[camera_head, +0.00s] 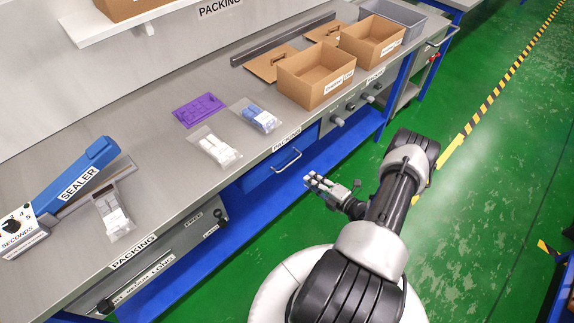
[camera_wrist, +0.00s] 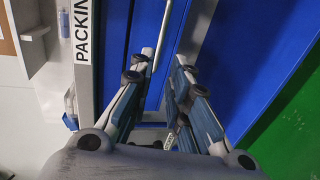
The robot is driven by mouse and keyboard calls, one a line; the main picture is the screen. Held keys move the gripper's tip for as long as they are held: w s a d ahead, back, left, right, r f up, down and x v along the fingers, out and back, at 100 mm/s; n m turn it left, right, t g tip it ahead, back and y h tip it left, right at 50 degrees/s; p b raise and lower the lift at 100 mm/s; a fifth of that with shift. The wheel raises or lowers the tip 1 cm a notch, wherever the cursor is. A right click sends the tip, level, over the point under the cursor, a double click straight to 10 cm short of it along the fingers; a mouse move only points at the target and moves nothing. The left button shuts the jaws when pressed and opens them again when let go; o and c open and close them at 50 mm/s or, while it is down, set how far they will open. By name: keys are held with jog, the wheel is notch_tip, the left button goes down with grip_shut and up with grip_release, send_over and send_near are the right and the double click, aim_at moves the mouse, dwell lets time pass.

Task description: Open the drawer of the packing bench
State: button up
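The blue drawer (camera_head: 262,172) sits under the packing bench top (camera_head: 160,190), below a PACKING label, and looks closed. Its pale bar handle (camera_head: 287,161) runs along the front. My gripper (camera_head: 316,183) is in front of the drawer, a little to the right of the handle in the head view, and appears apart from it. In the wrist view my gripper (camera_wrist: 162,72) has its two fingers spread with a gap between them, pointing at the blue drawer front (camera_wrist: 148,25). A pale bar, likely the handle, runs near the left fingertip; contact there is unclear.
On the bench are cardboard boxes (camera_head: 316,76), bagged parts (camera_head: 215,147), a purple plate (camera_head: 199,110) and a blue sealer (camera_head: 82,176). Knobs (camera_head: 337,121) stick out right of the drawer. A blue lower shelf (camera_head: 345,143) runs beneath. Green floor (camera_head: 490,150) is open at the right.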

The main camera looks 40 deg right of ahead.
aim_at(289, 165)
jog(key=b+x, duration=0.2)
jog(key=x, duration=1.1)
jog(key=shift+w+a+b, duration=0.15)
jog(key=shift+w+b, duration=0.15)
jog(key=shift+c, duration=0.2)
grip_shut()
